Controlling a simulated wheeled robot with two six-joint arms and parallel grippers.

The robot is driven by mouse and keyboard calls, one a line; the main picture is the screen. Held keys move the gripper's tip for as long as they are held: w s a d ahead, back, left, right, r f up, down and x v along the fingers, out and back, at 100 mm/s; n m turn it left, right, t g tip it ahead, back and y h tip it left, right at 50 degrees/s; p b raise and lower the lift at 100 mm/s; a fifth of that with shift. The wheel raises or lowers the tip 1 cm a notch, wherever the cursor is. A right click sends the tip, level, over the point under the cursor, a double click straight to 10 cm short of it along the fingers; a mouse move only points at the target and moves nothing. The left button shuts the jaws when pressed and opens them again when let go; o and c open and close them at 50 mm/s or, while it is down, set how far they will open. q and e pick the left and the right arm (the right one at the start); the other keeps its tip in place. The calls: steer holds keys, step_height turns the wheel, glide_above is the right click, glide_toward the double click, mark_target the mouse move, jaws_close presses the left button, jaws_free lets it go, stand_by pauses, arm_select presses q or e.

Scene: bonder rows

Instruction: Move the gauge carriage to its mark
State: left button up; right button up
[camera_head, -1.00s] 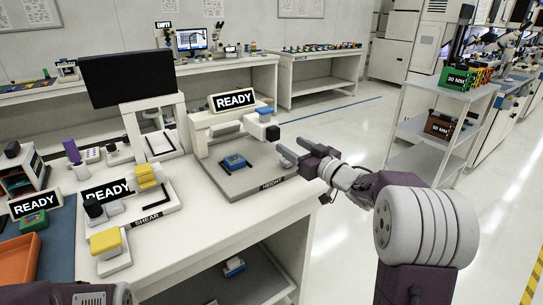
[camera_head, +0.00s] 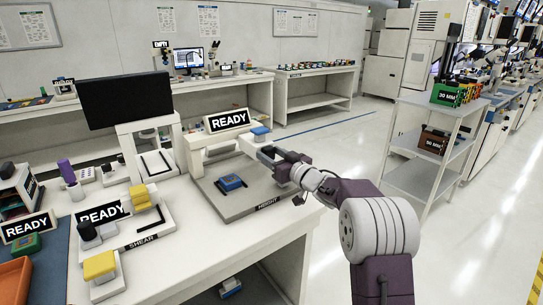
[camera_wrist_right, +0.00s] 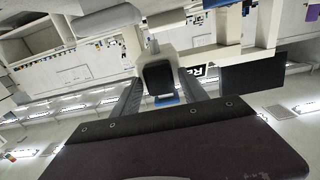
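The gauge labelled HEIGHT has a grey base plate (camera_head: 245,205) and a white bridge (camera_head: 194,160) at the bench's right end. Its carriage, with a blue top (camera_head: 260,131), is at the right part of the bridge. A blue part (camera_head: 230,183) lies on the plate below. My right gripper (camera_head: 268,153) is at the carriage's front. In the wrist view its fingers (camera_wrist_right: 160,92) stand apart on either side of the dark knob (camera_wrist_right: 159,78), with narrow gaps showing. I cannot make out the mark. My left gripper is out of view.
A READY sign (camera_head: 229,120) stands on the bridge. Left of it are a dark monitor (camera_head: 124,100) and the SHEAR station (camera_head: 150,236) with yellow blocks. A grey shelf cart (camera_head: 437,131) stands to the right across open floor.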

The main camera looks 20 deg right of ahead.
jaws_close()
stand_by(1.2)
